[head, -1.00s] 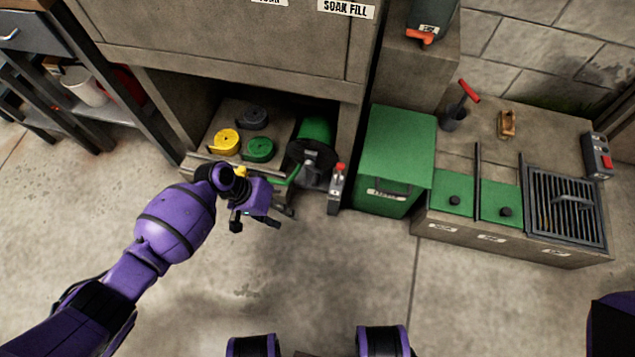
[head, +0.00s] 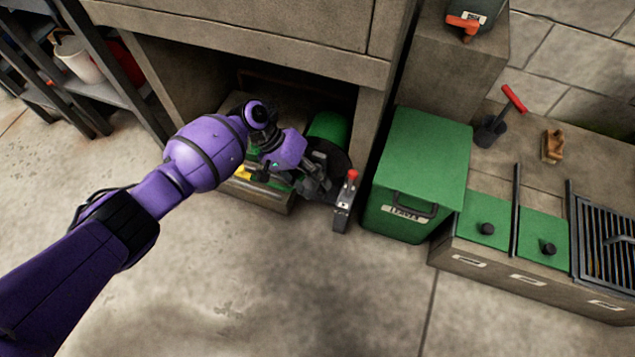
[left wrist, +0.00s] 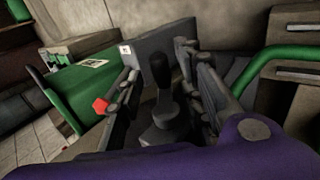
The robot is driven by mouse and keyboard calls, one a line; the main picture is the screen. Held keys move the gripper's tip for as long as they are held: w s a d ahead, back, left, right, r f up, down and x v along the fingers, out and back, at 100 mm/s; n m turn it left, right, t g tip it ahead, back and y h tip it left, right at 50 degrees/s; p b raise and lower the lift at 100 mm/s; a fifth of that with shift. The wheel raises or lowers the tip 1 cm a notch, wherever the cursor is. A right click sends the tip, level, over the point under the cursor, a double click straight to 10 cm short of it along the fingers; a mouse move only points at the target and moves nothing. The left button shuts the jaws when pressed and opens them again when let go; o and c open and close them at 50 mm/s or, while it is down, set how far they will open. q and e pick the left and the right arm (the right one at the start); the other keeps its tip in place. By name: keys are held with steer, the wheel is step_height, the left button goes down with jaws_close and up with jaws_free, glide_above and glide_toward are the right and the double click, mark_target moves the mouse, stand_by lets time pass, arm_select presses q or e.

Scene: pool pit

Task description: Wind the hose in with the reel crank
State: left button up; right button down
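The hose reel (head: 328,160) is in the low bay under the concrete bench, with a green drum and a dark round side plate. My left gripper (head: 316,186) is in front of it and covers part of it. In the left wrist view the black upright crank handle (left wrist: 160,68) stands on a grey crank arm between the fingers of my left gripper (left wrist: 162,88). The fingers are apart, one on each side of the handle, with gaps visible. A green curved tube (left wrist: 285,55), perhaps the hose, shows at the right there. My right gripper is out of view.
A small grey post with a red knob (head: 351,175) stands close right of the reel. A green box (head: 425,155) is beyond it, then a low counter with green lids (head: 485,218) and a grate (head: 608,245). The floor in front is clear.

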arm_select(q)
steer(key=shift+s+d+f, duration=0.1)
steer(key=shift+d+f, duration=0.25)
steer(key=shift+c, duration=0.6)
jaws_close()
steer(key=shift+d+r, duration=0.1)
